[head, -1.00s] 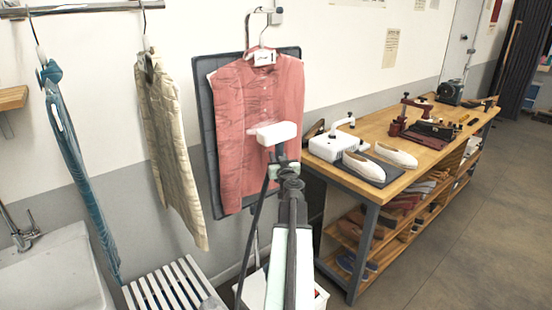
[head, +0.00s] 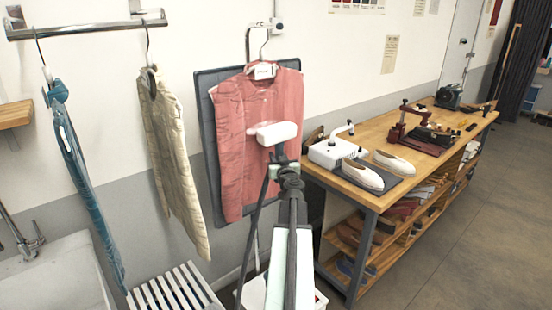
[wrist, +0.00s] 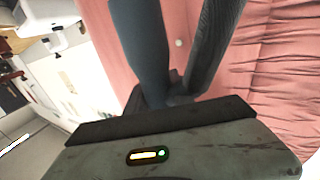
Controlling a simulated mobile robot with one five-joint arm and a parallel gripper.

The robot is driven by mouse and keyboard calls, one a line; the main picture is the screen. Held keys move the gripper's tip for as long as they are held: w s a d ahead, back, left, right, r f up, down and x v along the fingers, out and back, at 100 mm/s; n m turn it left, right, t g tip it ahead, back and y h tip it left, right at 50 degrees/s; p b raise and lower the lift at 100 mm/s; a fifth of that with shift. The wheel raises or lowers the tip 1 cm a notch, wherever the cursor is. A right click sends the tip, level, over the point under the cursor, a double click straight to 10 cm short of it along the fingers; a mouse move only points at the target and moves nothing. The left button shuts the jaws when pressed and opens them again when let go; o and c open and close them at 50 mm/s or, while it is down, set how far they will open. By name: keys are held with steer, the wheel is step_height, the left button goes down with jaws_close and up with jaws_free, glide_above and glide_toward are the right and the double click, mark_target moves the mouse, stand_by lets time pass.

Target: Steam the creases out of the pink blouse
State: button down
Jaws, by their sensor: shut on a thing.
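The pink blouse (head: 285,100) hangs on a hanger in front of a dark padded board (head: 205,85). Faint creases show mostly on its left side in the head view; its right side looks smoother. My gripper (head: 280,158) is shut on the steamer, whose white head (head: 276,133) is in front of the middle of the blouse. I cannot tell whether the head touches the cloth. In the wrist view the pink blouse (wrist: 275,65) fills the upper right, with folds visible. The steamer head hides part of the blouse.
A blue garment (head: 75,175) and a cream quilted vest (head: 172,150) hang from a rail at left. A slatted bench (head: 175,290) and sink (head: 55,275) are below. A wooden workbench (head: 440,145) with shoes and tools stands close at right. Open floor lies beyond.

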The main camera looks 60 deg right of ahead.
mark_target(278, 125)
steer(key=shift+r+p, duration=1.45)
steer(key=shift+r, duration=0.3)
steer(key=shift+r+p, duration=2.45)
steer(key=shift+r+p, duration=2.4)
steer(key=shift+r, duration=0.1)
steer(key=shift+r+p, duration=2.4)
steer(key=shift+p, duration=0.1)
steer(key=shift+f, duration=0.1)
